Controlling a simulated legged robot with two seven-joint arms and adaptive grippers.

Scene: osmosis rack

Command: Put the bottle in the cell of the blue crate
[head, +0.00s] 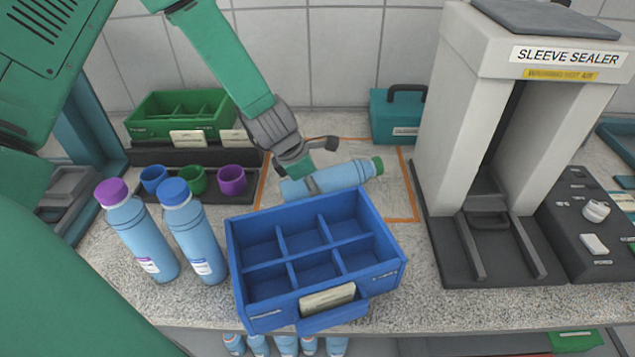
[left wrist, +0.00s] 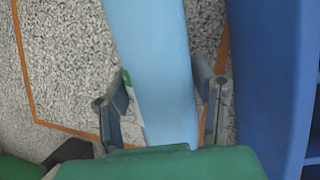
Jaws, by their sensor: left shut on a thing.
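A light blue bottle with a green cap (head: 335,177) is on its side behind the blue crate, its cap pointing right. My left gripper (head: 312,182) is shut on the middle of this bottle; the left wrist view shows the bottle (left wrist: 155,70) between the two fingers (left wrist: 162,108). I cannot tell whether the bottle touches the counter. The blue crate (head: 262,316) stands at the front middle, with several empty cells and a label on its front. Its wall (left wrist: 265,80) shows at the right of the left wrist view. My right gripper is not in view.
Two upright bottles, purple-capped (head: 140,240) and blue-capped (head: 195,238), stand left of the crate. Behind them are loose caps (head: 232,180) and a green crate (head: 150,127). The sleeve sealer (head: 447,130) stands right. An orange outline (head: 408,190) marks the counter behind the blue crate.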

